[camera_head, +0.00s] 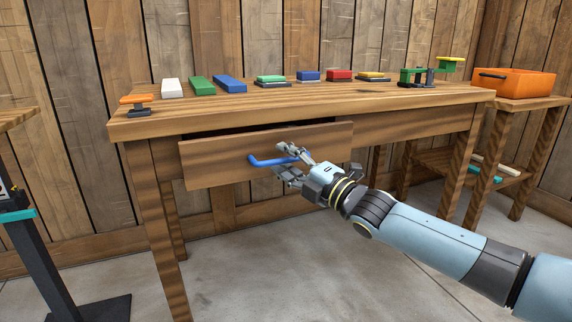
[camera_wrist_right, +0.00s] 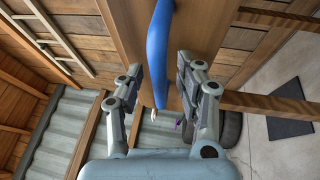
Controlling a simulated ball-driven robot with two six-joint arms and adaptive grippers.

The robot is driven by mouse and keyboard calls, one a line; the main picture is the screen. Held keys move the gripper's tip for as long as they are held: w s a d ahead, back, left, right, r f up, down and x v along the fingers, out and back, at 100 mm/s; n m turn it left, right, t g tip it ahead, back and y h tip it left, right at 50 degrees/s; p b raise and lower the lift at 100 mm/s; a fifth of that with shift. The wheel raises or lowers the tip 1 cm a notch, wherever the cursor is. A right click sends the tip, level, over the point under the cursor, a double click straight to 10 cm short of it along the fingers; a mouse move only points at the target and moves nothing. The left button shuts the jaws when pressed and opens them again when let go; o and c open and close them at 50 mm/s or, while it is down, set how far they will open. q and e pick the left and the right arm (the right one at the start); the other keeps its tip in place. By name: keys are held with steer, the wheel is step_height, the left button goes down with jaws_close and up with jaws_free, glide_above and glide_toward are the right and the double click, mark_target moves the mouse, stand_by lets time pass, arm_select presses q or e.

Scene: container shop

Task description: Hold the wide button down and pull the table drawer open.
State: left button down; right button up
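The table drawer (camera_head: 215,168) stands partly open, its front out from the table (camera_head: 150,130) with a dark gap above it. Its blue bar handle (camera_head: 262,161) also shows in the wrist view (camera_wrist_right: 158,50). My right gripper (camera_head: 287,162) is at the handle. In the wrist view its fingers (camera_wrist_right: 160,72) are apart, with the handle between them and a gap visible on each side. Low buttons on dark bases stand on the table: green (camera_head: 270,78), blue (camera_head: 308,75), red (camera_head: 339,74) and yellow (camera_head: 373,75). I cannot tell which is the wide button. My left gripper is out of view.
White (camera_head: 172,88), green (camera_head: 202,86) and blue (camera_head: 230,84) blocks lie at the table's back left. An orange-topped piece (camera_head: 137,99) is at the left corner, a green device (camera_head: 425,75) at the right. An orange box (camera_head: 515,84) sits on a side table.

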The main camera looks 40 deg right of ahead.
jaws_close()
stand_by(0.6)
